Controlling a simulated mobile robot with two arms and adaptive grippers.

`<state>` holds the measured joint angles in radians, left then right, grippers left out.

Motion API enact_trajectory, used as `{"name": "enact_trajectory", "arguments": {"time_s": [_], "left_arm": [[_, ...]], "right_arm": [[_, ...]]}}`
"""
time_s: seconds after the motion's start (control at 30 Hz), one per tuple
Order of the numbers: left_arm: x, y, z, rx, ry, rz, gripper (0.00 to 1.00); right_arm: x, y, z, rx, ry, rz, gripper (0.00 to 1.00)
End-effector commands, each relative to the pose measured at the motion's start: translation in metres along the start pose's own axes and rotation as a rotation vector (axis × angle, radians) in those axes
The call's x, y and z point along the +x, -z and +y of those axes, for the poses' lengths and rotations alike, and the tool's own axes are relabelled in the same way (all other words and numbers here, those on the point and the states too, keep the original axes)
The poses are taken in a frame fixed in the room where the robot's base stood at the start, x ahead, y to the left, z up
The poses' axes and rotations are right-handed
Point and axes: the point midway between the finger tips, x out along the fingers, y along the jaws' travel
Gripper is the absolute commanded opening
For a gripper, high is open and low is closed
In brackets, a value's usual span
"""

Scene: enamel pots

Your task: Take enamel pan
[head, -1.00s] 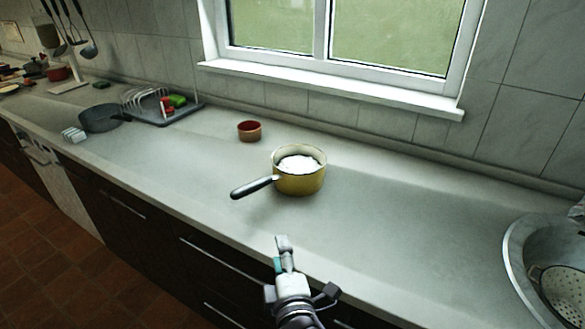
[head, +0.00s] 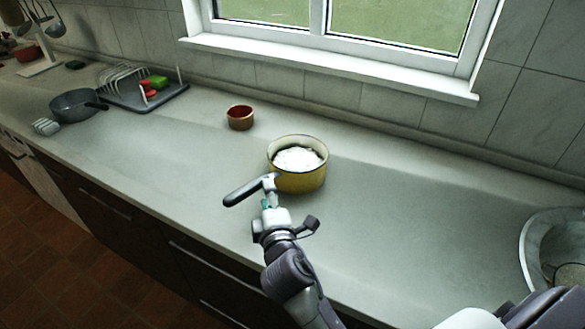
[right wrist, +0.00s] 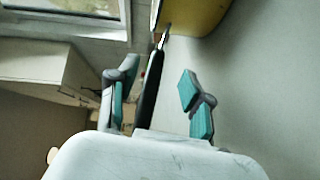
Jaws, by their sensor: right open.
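The enamel pan (head: 300,180) is yellow with a pale rim and white contents, and stands upright on the counter. Its dark handle (head: 243,192) points left and towards the front edge. My right gripper (head: 268,195) is at the handle, close to the pan's wall. In the right wrist view the handle (right wrist: 150,88) lies between the two teal-padded fingers of the open gripper (right wrist: 155,98), nearer the left finger. A gap shows on the right finger's side. Part of the yellow wall (right wrist: 193,14) shows at the top. My left gripper is not in view.
A small red-brown bowl (head: 240,123) stands behind the pan to the left. A grey pan (head: 76,107) and a dish rack (head: 128,84) are farther left. A metal sink (head: 537,240) is at the right. The counter (head: 410,225) is clear between pan and sink.

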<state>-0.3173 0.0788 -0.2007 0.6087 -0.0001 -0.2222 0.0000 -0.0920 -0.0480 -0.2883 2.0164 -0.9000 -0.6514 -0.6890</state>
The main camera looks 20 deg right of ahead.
Motion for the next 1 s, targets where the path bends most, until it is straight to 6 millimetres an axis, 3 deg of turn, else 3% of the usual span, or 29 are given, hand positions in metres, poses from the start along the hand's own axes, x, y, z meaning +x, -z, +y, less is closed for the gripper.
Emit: {"name": "enact_trajectory", "arguments": {"time_s": [0.17,0.3,0.5,0.73,1.0], "left_arm": [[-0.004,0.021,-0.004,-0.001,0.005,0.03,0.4],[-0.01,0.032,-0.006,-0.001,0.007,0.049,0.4],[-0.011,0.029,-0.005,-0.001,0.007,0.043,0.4],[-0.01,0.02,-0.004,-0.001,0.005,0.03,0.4],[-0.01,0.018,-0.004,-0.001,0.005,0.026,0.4]], "right_arm": [[0.014,0.002,0.003,0.0,-0.001,0.0,0.5],[0.036,0.006,0.006,-0.001,-0.001,-0.001,0.5],[0.054,0.005,0.003,-0.001,0.001,0.0,0.5],[0.055,0.005,0.003,0.0,0.001,0.0,0.5],[0.055,0.005,0.002,-0.001,0.001,0.0,0.05]]}}
